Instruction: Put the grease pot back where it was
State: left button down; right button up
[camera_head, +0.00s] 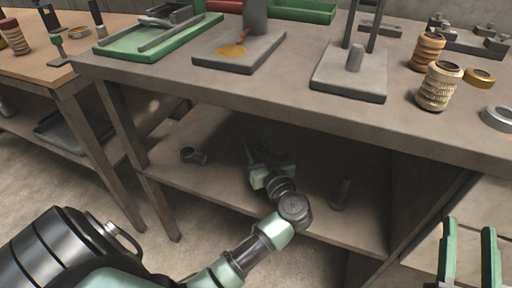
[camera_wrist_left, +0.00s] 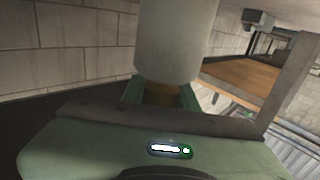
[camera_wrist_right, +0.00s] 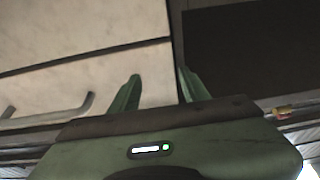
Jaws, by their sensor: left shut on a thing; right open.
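My left gripper (camera_head: 262,160) is below the bench top, at the lower shelf, in the head view. In the left wrist view it is shut on a pale grey cylinder, probably the grease pot (camera_wrist_left: 176,40), with a brownish part low between the fingers. The head view does not clearly show the held thing, and I cannot tell whether it touches the shelf (camera_head: 225,185). My right gripper (camera_head: 470,260) is open and empty at the lower right; its fingers also show apart in the right wrist view (camera_wrist_right: 158,90).
The bench top (camera_head: 290,110) overhangs the shelf. A small dark ring-like part (camera_head: 193,155) and a grey post (camera_head: 341,192) stand on the shelf. On top are a slab with a yellow smear (camera_head: 238,50), a stand (camera_head: 350,82) and a mesh-like tube (camera_head: 439,88).

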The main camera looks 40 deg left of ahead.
pick_arm(q)
jog(key=c, duration=1.1)
grip_release()
jog(key=shift+f, duration=0.1)
